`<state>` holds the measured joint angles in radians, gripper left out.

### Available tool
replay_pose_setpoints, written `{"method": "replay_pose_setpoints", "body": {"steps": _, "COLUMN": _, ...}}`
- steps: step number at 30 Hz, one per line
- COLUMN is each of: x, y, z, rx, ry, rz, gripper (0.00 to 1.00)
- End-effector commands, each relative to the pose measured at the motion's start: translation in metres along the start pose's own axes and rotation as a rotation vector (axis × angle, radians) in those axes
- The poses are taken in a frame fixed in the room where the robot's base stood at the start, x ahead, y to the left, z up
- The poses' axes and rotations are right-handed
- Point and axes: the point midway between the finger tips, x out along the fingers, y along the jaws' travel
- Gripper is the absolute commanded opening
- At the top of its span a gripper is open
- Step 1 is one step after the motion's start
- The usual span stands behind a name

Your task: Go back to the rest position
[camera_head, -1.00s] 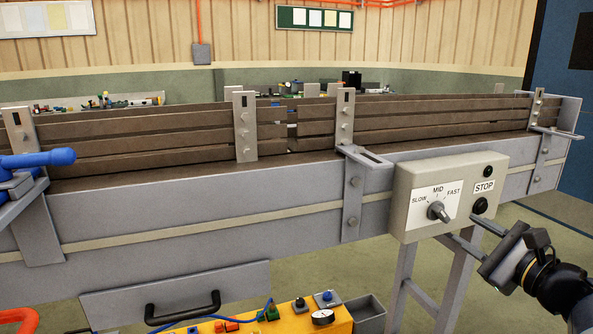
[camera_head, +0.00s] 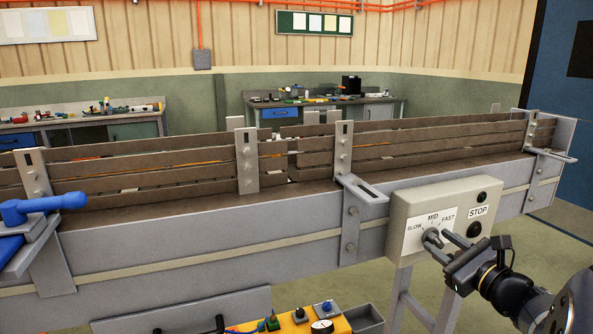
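The knob sits below the SLOW, MID and FAST marks. Its exact setting is hard to read behind the fingers. The STOP button (camera_head: 474,230) is to the right of the knob, uncovered.
A slotted bracket (camera_head: 362,193) juts from the conveyor, left of the box. A blue handled clamp (camera_head: 45,205) stands at the left end. A yellow box (camera_head: 300,324) with buttons is below. Workbenches (camera_head: 380,106) line the back wall. Floor at right is open.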

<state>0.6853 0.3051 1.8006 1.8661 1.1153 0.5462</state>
Motion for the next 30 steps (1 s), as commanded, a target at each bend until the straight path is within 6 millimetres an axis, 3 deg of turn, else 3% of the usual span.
{"method": "replay_pose_setpoints", "body": {"steps": 15, "x": -0.0001, "y": -0.0026, "z": 0.0018, "rx": 0.272, "ry": 0.001, "rz": 0.0, "gripper": 0.36}}
{"method": "replay_pose_setpoints", "body": {"steps": 30, "x": -0.0001, "y": -0.0017, "z": -0.0004, "rx": 0.31, "ry": 0.0, "rz": -0.001, "gripper": 0.36}}
